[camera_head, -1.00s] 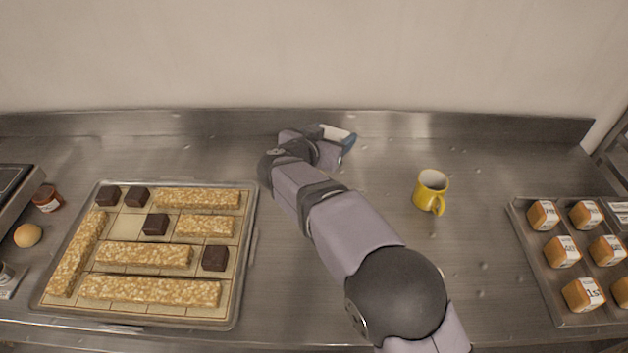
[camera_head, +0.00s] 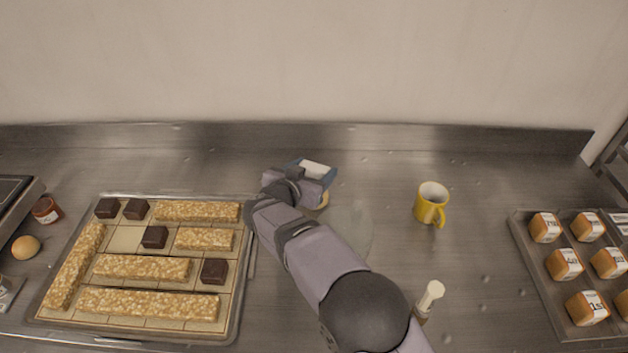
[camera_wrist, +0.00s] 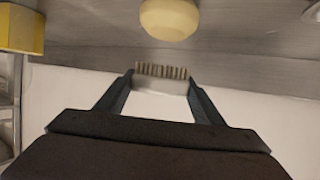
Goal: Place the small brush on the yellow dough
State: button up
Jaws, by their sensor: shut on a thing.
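My gripper (camera_head: 308,175) is shut on the small brush (camera_head: 317,168), a pale block between the blue fingers. In the wrist view the brush (camera_wrist: 160,76) shows a row of dark bristles along its edge, held between the two fingertips. The yellow dough (camera_wrist: 168,18) is a smooth rounded lump just beyond the bristles in that view, apart from them. In the head view only a small edge of the dough (camera_head: 323,201) shows beside my gripper; my arm hides the rest.
A yellow mug (camera_head: 431,203) stands to the right. A pale-headed tool (camera_head: 431,294) lies near my arm. A tray of bars and chocolate squares (camera_head: 236,300) is at left, a tray of labelled loaves (camera_head: 535,262) at right. The steel wall strip (camera_head: 450,138) runs behind.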

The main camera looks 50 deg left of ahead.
jog(key=shift+f, duration=1.85)
jog(key=shift+f, duration=0.2)
jog(key=o, duration=1.1)
jog(key=shift+c, duration=0.2)
jog(key=shift+r, duration=0.1)
jog(key=shift+r, duration=0.15)
jog(key=b+v, duration=0.1)
jog(key=v, duration=1.1)
jog(key=shift+d, duration=0.1)
